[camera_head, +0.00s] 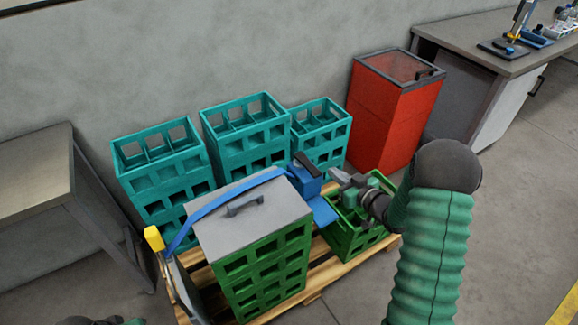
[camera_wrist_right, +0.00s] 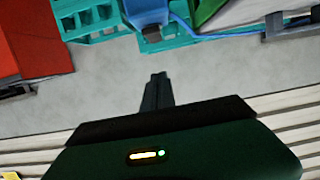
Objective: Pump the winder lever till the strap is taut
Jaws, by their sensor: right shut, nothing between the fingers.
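The blue winder (camera_head: 308,184) sits at the right edge of the grey lid (camera_head: 250,212) on the green crate stack. Its dark-topped lever (camera_head: 306,164) tilts up. In the right wrist view the winder (camera_wrist_right: 146,12) is at the top, with a dark end piece (camera_wrist_right: 151,34) below it. The blue strap (camera_head: 228,196) runs from the winder across the lid and down its left side. My right gripper (camera_head: 336,177) is shut and empty, just right of the winder and apart from it; its closed fingers (camera_wrist_right: 158,78) point toward it. Only a dark piece, perhaps of my left arm, shows at bottom left.
Teal crates (camera_head: 245,130) stand behind the lidded stack. An open green crate (camera_head: 352,238) stands below my right gripper, on the wooden pallet (camera_head: 312,282). A red bin (camera_head: 385,120) is at back right. A yellow-ended piece (camera_head: 154,238) stands at the pallet's left.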

